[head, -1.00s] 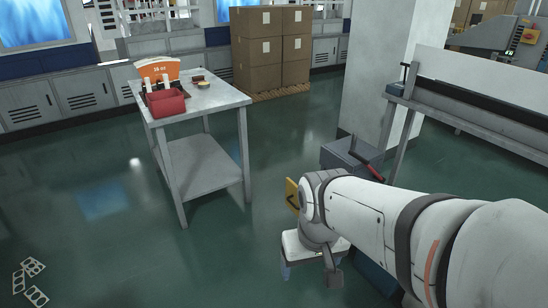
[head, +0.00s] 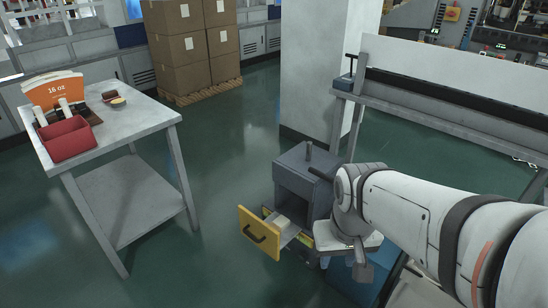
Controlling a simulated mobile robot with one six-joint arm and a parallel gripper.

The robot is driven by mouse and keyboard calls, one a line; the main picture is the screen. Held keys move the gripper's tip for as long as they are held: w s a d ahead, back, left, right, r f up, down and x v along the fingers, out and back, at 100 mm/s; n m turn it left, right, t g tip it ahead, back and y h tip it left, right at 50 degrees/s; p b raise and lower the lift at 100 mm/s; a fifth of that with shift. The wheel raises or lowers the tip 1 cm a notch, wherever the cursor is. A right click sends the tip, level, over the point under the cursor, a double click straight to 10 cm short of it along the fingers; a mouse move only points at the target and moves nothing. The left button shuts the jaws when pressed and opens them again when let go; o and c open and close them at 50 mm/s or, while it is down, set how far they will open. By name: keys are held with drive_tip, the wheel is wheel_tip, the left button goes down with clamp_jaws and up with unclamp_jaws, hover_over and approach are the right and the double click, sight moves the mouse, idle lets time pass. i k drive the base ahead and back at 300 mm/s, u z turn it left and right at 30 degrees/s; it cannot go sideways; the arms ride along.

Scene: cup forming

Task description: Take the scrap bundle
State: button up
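A grey box unit (head: 300,178) stands low on the floor near the middle. Its drawer, with a yellow front (head: 258,232) and a dark handle, is pulled out towards the lower left. A small pale block (head: 284,221) shows in the open drawer; it may be the scrap bundle, but it is too small to be sure. My gripper (head: 358,262) is at the end of my white arm, to the right of the drawer. The wrist hides part of the box, and I cannot make out the fingers or anything between them.
A grey table (head: 130,120) at left carries a red bin (head: 67,138) and an orange "16 oz" sign (head: 52,88). Stacked cartons (head: 192,45) stand behind. A pale pillar (head: 318,70) and a long machine bench (head: 440,90) are beyond the box. Green floor is clear between table and drawer.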

sight(280, 224)
drive_tip(key=u, duration=0.05)
drive_tip(key=i, duration=1.2)
drive_tip(key=u, duration=0.75)
